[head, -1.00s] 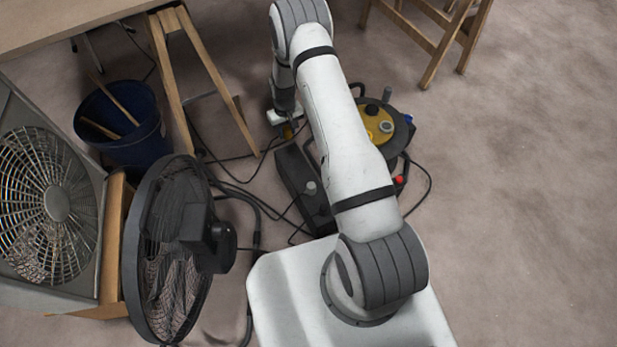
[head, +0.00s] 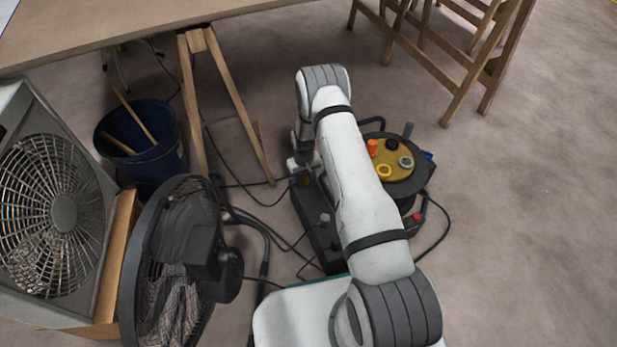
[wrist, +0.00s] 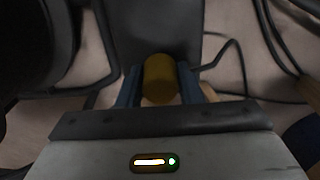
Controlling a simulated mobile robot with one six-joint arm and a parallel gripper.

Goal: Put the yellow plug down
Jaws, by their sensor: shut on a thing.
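The yellow plug (wrist: 160,80) sits between the two fingers of my gripper (wrist: 160,88) in the wrist view. My gripper is shut on it. A dark flat surface lies beyond the plug in that view; I cannot tell whether the plug touches it. The plug cannot be made out clearly there.
A cable reel (head: 402,165) with a yellow face stands right of my arm. A blue bucket (head: 150,165), a trestle leg (head: 240,110), a black fan (head: 170,265) and a box fan (head: 60,215) are to the left. Cables cross the floor. Open floor lies right.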

